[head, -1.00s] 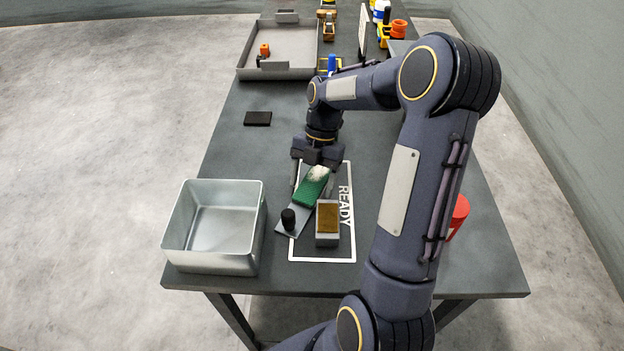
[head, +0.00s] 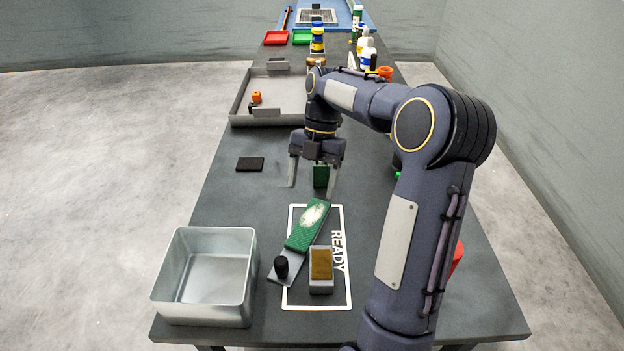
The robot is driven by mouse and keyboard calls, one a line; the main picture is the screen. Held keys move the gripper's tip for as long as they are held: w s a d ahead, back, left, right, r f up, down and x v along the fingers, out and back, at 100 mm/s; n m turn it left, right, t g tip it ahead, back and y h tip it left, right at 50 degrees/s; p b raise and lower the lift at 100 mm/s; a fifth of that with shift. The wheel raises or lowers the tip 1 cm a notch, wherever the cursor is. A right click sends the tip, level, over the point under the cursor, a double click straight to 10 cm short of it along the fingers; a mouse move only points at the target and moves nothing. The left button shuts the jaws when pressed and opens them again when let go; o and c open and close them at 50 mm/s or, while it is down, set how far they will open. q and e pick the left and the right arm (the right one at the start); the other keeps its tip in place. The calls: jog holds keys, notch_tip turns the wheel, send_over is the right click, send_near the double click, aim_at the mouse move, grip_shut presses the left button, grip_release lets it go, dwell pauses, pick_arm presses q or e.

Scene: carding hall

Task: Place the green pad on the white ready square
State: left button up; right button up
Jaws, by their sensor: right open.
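The white ready square (head: 348,290) is a white outline marked READY on the table. Inside it and over its left edge lies a slanted grey plate with a black knob (head: 281,266) and a green pad (head: 301,237), which has a whitish patch at its far end. A smaller upright green block (head: 320,176) shows below my right gripper, beyond the square. My right gripper (head: 312,190) is open above the table, fingers pointing down on either side of that block in the picture. I cannot tell whether it touches the block. My left gripper is not in view.
A brown-topped grey block (head: 321,264) stands inside the square, right of the plate. An open metal bin (head: 246,292) is at the near left. A flat black piece (head: 250,164) lies left of the gripper. A grey tray (head: 236,119), bottles and coloured trays stand farther back.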

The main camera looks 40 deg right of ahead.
jog(key=s+a+r+m+t, duration=0.3)
jog(key=s+a+r+m, duration=0.1)
jog(key=s+a+m, duration=0.5)
jog(key=s+a+f+m+t, duration=0.4)
jog(key=s+a+m, duration=0.3)
jog(key=m, duration=0.9)
jog(key=shift+s+a+f+t, duration=0.3)
jog(key=shift+s+a+f, duration=0.1)
jog(key=shift+s, duration=0.8)
